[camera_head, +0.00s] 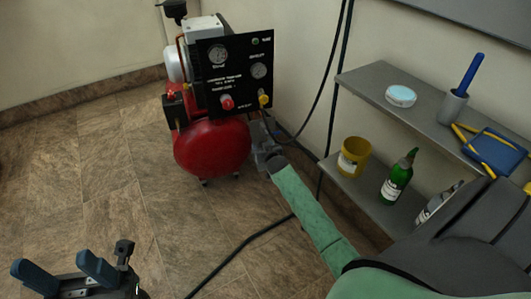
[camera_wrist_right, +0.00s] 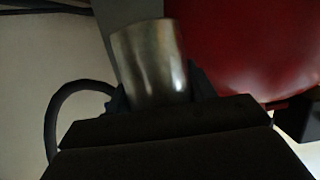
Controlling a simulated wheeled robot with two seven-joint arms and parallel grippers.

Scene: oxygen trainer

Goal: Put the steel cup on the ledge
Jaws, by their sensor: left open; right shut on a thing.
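The steel cup (camera_wrist_right: 152,62) is a shiny metal cylinder, seen in the right wrist view between the fingers of my right gripper (camera_wrist_right: 158,95). It is slightly tilted in that picture. In the head view my right gripper (camera_head: 263,143) is beside the red compressor, below the right end of its black panel; the cup is too small and covered to make out there. My left gripper (camera_head: 60,268) is open and empty at the lower left, over the floor. I cannot tell for certain which surface is the ledge; a grey surface (camera_wrist_right: 128,10) shows behind the cup.
The red compressor (camera_head: 212,148) carries a black gauge panel (camera_head: 235,75). A grey two-level shelf at right (camera_head: 365,80) holds a white round tin (camera_head: 401,96), a blue-handled tool in a grey cup, a yellow tub (camera_head: 354,157) and a green bottle (camera_head: 398,178). A black cable crosses the floor.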

